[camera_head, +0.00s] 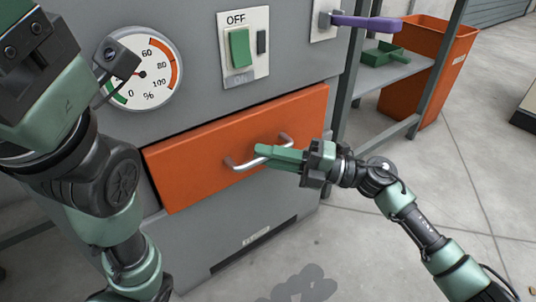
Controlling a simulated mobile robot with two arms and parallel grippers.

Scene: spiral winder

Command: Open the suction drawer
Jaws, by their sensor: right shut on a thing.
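The suction drawer (200,175) has an orange front, low on the grey machine. A dark line shows along its top edge; I cannot tell for sure whether it stands out from the machine. Its silver bar handle (238,165) sits at the middle of the front. My right gripper (272,152) comes in from the right, with its green fingers shut on the handle and hiding part of the bar. My left arm is close to the camera at the left, in front of the machine; its fingertips do not show.
Above the drawer are a round gauge (140,88) and a green switch (240,48) marked OFF. A purple lever (365,22) is at the upper right. A shelf (395,75) with a green tray and an orange bin (425,100) stand beyond.

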